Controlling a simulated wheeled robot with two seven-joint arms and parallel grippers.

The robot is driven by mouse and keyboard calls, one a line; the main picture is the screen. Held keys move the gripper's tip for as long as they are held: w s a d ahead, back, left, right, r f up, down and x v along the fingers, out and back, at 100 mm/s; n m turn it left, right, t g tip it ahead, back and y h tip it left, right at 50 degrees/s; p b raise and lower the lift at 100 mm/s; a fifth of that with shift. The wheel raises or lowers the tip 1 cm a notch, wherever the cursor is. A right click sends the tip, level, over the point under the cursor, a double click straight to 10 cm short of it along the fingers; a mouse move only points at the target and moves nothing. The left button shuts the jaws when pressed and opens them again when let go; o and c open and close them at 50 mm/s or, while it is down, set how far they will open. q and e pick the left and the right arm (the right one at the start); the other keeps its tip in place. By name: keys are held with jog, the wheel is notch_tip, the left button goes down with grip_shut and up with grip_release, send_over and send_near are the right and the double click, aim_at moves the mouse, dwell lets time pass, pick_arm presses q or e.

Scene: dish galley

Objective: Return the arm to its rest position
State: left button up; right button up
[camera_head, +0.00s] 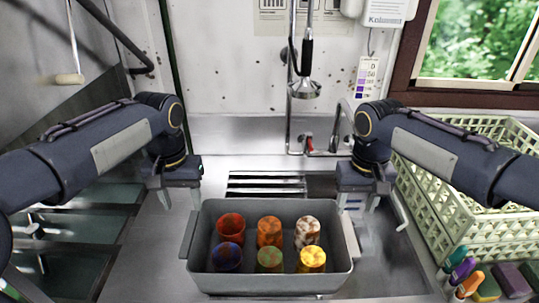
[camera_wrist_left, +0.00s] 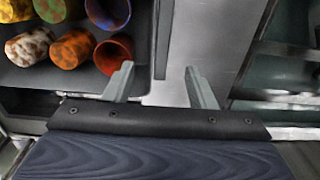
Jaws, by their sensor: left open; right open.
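My left gripper (camera_head: 180,196) is open and empty, pointing down at the left of a grey bin. The left wrist view shows its two fingers (camera_wrist_left: 160,86) apart with bare metal counter between them. My right gripper (camera_head: 359,203) is open and empty, at the right of the bin's far corner. Both arms reach in from the sides, bent down at the wrist. The grey bin (camera_head: 270,284) holds several cups in two rows. They include a red cup (camera_head: 231,228), a blue cup (camera_head: 227,257), an orange cup (camera_head: 269,232) and a yellow cup (camera_head: 312,260).
A pale green dish rack (camera_head: 440,205) stands at the right, with colourful-handled brushes (camera_head: 465,275) in front of it. A hose sprayer (camera_head: 305,88) and a tap (camera_head: 338,130) are behind the bin. The steel counter (camera_head: 145,260) left of the bin is clear.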

pick_arm(q)
jog(key=s+a+f+t+h, duration=0.1)
jog(key=s+f+t+h, duration=0.1)
jog(key=s, duration=0.8)
jog(key=s+f+n+t+h, duration=0.1)
jog(key=s+f+t, duration=0.2)
jog(key=s, duration=0.8)
jog(key=shift+s+a+f+n+t+h, duration=0.15)
jog(key=shift+a+f+n+t+h, duration=0.15)
jog(key=shift+a+f+h, duration=0.15)
pick_arm(e)
jog(key=s+d+f+m+t+y, duration=0.1)
jog(key=s+f+t+y, duration=0.1)
jog(key=s, duration=0.8)
jog(key=s+f+t+y, duration=0.1)
jog(key=s+f+t, duration=0.1)
jog(key=s, duration=0.9)
jog(key=shift+s+d+f+m+t+y, duration=0.15)
jog(key=shift+d+f+m+t+y, duration=0.2)
jog(key=shift+t, duration=0.45)
jog(key=shift+r, duration=0.1)
